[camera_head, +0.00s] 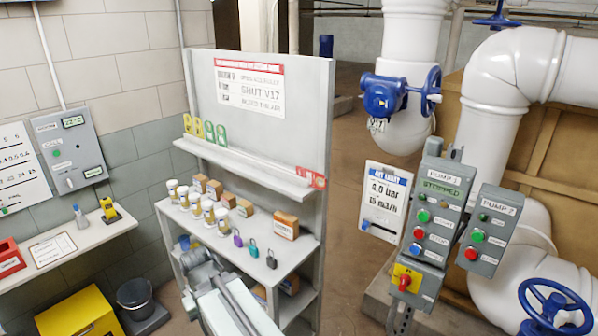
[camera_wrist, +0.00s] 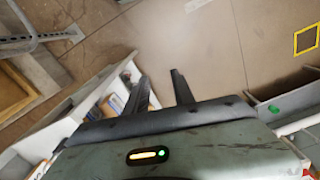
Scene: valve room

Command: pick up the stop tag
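The stop tag appears to be the red tag (camera_head: 312,177) at the right end of the upper ledge (camera_head: 250,172) of the grey shelf unit; its lettering is too small to read surely. Yellow and green tags (camera_head: 205,130) stand at the ledge's left end. My gripper (camera_wrist: 162,84) shows two dark fingers spread apart with nothing between them, above bare floor in the wrist view. In the head view my arm is low in front of the shelf unit, below and left of the red tag and well apart from it. The wrist view does not show the tag.
The shelf (camera_head: 170,214) below the ledge holds white-lidded jars, cardboard boxes and padlocks (camera_head: 271,259). A pump control panel (camera_head: 440,205) on a post stands to the right, near white pipes with blue valves. A yellow box (camera_head: 78,315) and dark bucket (camera_head: 135,297) are at lower left.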

